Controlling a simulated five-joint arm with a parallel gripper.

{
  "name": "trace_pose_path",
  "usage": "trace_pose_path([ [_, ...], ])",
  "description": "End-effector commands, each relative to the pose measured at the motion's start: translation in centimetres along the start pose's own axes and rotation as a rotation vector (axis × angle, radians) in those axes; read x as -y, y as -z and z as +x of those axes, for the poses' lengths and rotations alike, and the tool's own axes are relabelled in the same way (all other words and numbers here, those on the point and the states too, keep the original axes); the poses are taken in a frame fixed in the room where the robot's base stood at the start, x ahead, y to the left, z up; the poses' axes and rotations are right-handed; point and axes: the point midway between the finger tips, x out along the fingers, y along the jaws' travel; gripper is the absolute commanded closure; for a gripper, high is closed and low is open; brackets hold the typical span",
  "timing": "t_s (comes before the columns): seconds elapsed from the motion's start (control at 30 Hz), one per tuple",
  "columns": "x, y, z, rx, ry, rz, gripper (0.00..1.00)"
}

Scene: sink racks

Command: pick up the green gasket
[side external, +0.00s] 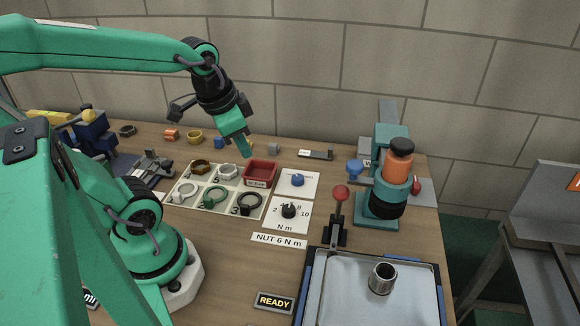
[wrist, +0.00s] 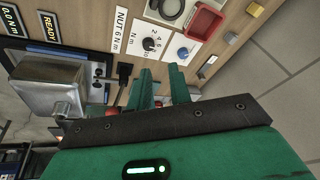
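The green gasket (side external: 215,196) is a ring lying in the front-middle compartment of a pale sorting tray (side external: 181,197) in the side view. I cannot find it in the wrist view. My gripper (side external: 243,151) is in the air above and behind the tray, near the red bin, up and to the right of the gasket in the side view. In the wrist view the two green fingers of my gripper (wrist: 161,76) stand apart with nothing between them.
Other rings lie in the tray, including a black ring (side external: 250,203) right of the gasket. A red bin (side external: 261,173) stands at the tray's back right. Dial cards (side external: 279,225), a red-knobbed lever (side external: 341,193) and a teal press (side external: 377,212) stand further right.

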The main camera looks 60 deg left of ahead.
Motion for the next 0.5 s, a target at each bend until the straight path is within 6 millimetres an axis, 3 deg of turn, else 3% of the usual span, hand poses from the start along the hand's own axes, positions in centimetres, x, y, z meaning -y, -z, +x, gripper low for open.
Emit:
trace_pose_path([
  [0.5,6.7,-6.8,7.7,0.284,-0.178,0.352,0.8],
])
